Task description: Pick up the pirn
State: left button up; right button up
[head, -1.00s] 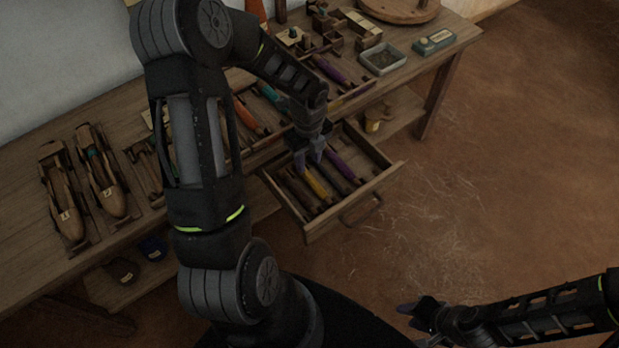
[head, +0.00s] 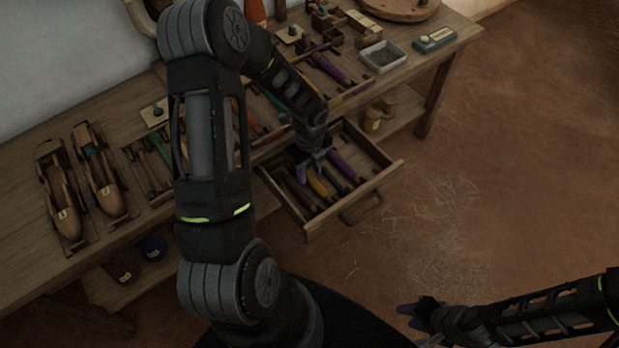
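An open drawer (head: 309,236) juts from the bench front and holds several pirns lying side by side. A yellow pirn (head: 317,183) and a purple pirn (head: 342,166) show most clearly; darker pirns lie to their left. My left gripper (head: 311,168) points down into the drawer at the upper ends of the yellow and purple pirns. Its fingers are apart, with nothing visibly held; whether they touch a pirn I cannot tell. My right gripper (head: 410,317) is empty at the lower right, over the floor, fingers apart.
The bench top (head: 120,240) carries two wooden shuttles (head: 66,215) at left, a rack with coloured pirns, a grey tray (head: 383,57) and a green box (head: 434,40) at right. Floor right of the drawer is clear.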

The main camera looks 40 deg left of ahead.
pick_arm(q)
notch_tip(320, 180, down, 2)
jog(key=shift+f, duration=0.1)
jog(key=shift+c, duration=0.6)
grip_shut()
